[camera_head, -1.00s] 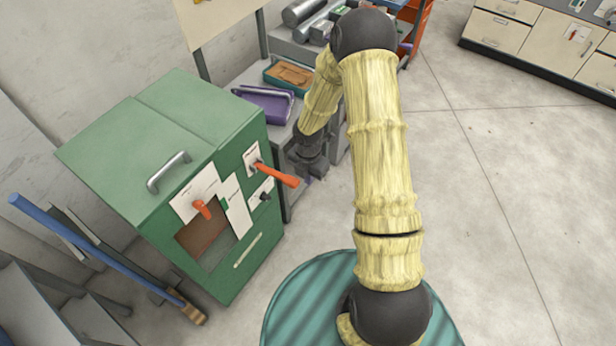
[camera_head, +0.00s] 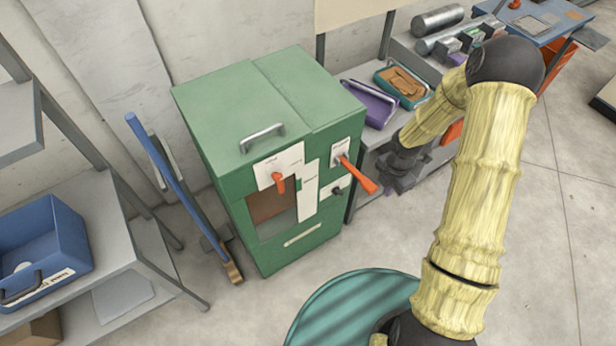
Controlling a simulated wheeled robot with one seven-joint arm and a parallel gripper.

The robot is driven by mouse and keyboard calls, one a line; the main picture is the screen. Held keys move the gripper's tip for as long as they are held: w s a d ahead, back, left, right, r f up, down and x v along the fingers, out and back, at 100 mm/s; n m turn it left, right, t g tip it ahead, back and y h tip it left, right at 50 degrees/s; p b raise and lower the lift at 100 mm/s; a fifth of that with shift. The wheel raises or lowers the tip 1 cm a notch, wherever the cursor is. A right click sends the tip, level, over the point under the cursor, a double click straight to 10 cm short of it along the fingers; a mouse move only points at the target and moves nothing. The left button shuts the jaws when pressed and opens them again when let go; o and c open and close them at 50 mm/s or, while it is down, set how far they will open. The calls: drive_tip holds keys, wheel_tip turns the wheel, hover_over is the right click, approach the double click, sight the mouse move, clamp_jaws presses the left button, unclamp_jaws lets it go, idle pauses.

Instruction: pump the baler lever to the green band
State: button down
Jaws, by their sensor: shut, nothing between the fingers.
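The green baler (camera_head: 262,130) stands against the wall in the middle of the view. A long orange lever (camera_head: 360,180) sticks out from the right part of its front, angled down to the right. A shorter orange handle (camera_head: 279,183) hangs from a white plate on the left of the front. Between them is a white strip (camera_head: 309,188) with a small green patch at its left edge; its markings are too small to read. My gripper (camera_head: 396,183) is shut and empty, to the right of the long lever and apparently apart from it. Its fingertips are hard to make out.
A grey bench behind my gripper holds a purple tray (camera_head: 369,106) and a teal tray (camera_head: 402,86). A shelf with a blue bin (camera_head: 42,248) stands far left. Floor is free at right.

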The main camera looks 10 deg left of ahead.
drive_tip(key=s+r+m+t, duration=0.1)
drive_tip(key=s+r+m, duration=0.6)
drive_tip(key=r+m, duration=0.4)
drive_tip(key=s+r+m+t, duration=0.1)
drive_tip(key=s+r+m, duration=0.6)
drive_tip(key=r+m, duration=0.5)
drive_tip(key=m, duration=0.2)
drive_tip(key=shift+s+d+m+t, duration=0.2)
drive_tip(key=shift+d+m+t, duration=0.1)
drive_tip(key=shift+d+m, duration=0.1)
drive_tip(key=shift+a, duration=0.1)
